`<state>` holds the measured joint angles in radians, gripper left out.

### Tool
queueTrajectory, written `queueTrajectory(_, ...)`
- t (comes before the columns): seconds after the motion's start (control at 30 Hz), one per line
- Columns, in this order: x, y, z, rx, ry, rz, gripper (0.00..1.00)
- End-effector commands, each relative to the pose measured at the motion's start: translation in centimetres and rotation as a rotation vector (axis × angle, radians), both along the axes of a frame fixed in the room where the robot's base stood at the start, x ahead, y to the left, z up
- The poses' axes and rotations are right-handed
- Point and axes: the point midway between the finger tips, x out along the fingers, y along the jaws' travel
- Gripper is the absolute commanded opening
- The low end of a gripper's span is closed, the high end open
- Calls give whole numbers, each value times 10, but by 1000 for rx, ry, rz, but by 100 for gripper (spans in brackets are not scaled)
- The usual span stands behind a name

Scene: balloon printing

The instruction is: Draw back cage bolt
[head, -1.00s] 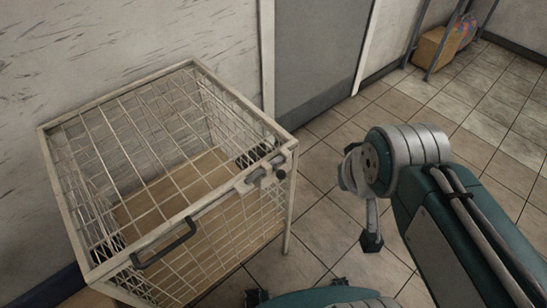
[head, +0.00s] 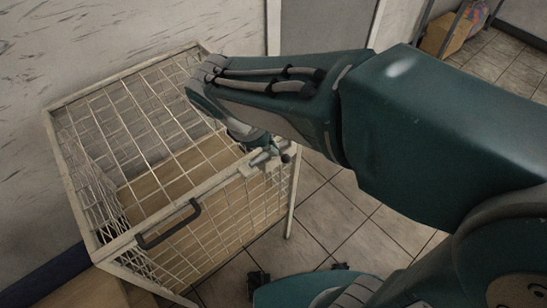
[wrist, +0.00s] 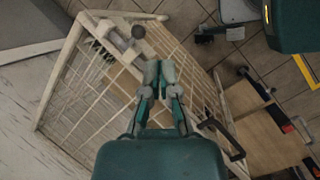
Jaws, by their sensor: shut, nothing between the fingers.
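The wire cage (head: 75,160) stands at the left in the head view, its mesh lid (head: 150,110) down. A grey bolt (head: 265,157) with a dark round knob (head: 287,155) sits at the lid's near right edge. In the wrist view the bolt (wrist: 104,33) and its round knob (wrist: 138,31) are at the upper left. My gripper (wrist: 160,70) is shut and empty over the mesh, beside the bolt and apart from the knob in the picture. In the head view my arm reaches over the cage and largely hides the gripper. Whether it touches anything cannot be told.
A black handle (head: 168,224) is on the cage's front lid edge; it also shows in the wrist view (wrist: 222,138). A wall stands behind the cage. A cardboard box (head: 437,38) is at the far upper right.

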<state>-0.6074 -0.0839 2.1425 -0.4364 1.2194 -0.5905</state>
Motion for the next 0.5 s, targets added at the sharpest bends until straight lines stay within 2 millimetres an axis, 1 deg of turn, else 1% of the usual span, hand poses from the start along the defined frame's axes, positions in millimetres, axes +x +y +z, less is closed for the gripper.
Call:
queueTrajectory(0.03,4,19,-8,-68,42,106,0)
queueTrajectory(0.1,8,41,-16,-159,88,239,0)
queueTrajectory(0.2,11,65,-25,-262,137,385,0)
queueTrajectory(0.33,12,82,-31,-338,172,488,0)
queueTrajectory(0.5,12,85,-32,-357,179,513,0)
